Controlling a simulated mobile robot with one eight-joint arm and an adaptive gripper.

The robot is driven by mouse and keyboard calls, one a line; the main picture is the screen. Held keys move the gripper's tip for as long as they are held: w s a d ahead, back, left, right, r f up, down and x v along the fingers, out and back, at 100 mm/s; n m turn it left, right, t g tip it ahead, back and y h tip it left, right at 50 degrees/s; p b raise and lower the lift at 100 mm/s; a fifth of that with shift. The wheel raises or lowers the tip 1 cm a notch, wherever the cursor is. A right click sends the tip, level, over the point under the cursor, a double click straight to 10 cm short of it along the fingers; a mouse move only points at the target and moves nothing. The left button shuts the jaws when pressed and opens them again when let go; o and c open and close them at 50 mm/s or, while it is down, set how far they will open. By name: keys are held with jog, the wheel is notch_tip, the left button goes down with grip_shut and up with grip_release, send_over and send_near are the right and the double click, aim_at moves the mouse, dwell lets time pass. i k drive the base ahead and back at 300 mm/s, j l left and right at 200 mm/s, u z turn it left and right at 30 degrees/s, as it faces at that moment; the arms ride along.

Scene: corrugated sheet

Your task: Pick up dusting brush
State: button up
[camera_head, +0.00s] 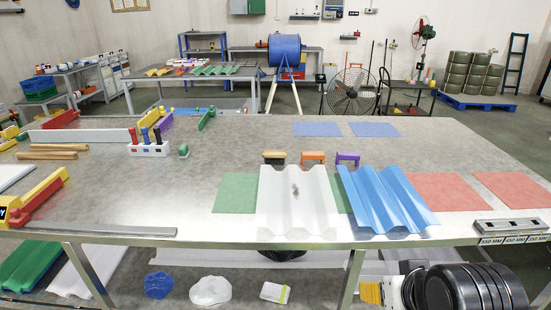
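Three small brush-like tools stand in a row behind the corrugated sheets: a yellow and dark one (274,156), an orange one (312,156) and a purple one (347,158). They are too small for me to tell which is the dusting brush. A white corrugated sheet (280,213) lies in front of them, with a grey smudge on it. A blue corrugated sheet (388,203) lies to its right. My gripper is not in view.
The metal table (130,205) also carries a white holder with coloured tools (149,149), wooden sticks (52,151), a red and yellow tool (37,200) and a metal block (511,226). Green, blue and red mats (450,191) lie flat. The centre-left tabletop is clear.

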aim_at(271, 157)
jog(key=i+j, duration=0.15)
jog(key=i, duration=0.6)
jog(key=i+j, duration=0.15)
jog(key=i, duration=0.55)
